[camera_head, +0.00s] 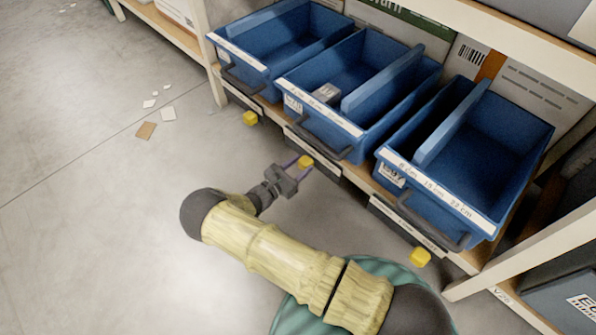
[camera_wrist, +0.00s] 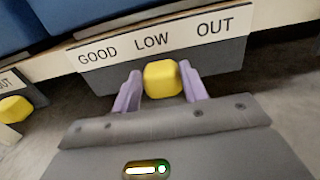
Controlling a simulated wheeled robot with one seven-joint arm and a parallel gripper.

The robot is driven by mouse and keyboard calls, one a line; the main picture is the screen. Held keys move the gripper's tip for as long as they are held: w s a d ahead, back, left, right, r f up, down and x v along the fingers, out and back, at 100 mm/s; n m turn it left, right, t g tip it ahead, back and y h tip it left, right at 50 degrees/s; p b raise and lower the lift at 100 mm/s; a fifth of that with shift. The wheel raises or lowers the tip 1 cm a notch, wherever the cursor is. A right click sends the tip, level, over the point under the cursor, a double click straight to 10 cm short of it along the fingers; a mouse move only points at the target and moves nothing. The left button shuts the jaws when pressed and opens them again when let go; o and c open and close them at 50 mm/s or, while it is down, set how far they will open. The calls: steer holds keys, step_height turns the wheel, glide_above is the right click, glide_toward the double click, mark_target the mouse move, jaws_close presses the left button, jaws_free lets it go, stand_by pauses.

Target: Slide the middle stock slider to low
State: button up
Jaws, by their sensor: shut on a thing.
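The middle stock slider has a yellow knob (camera_wrist: 163,78) on a dark grey strip (camera_wrist: 215,58) under a white label (camera_wrist: 180,36) reading GOOD, LOW, OUT. In the wrist view the knob stands below the word LOW. My gripper (camera_wrist: 162,88) is shut on this knob, with one purple finger on each side. In the head view my gripper (camera_head: 298,164) reaches the middle knob (camera_head: 305,161) from the lower left, below the middle blue bin (camera_head: 325,122).
A left yellow knob (camera_head: 249,118) and a right yellow knob (camera_head: 420,257) sit below the left bin (camera_head: 240,53) and right bin (camera_head: 440,190). A shelf post (camera_head: 213,75) stands at left. Paper scraps (camera_head: 146,130) lie on the otherwise open floor.

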steer(key=shift+w+a, duration=0.1)
steer(key=shift+w, duration=0.05)
steer(key=o, duration=1.4)
steer(key=shift+p+v, duration=3.2)
steer(key=shift+v, duration=5.45)
steer(key=shift+a, duration=0.15)
steer(key=shift+r, duration=0.1)
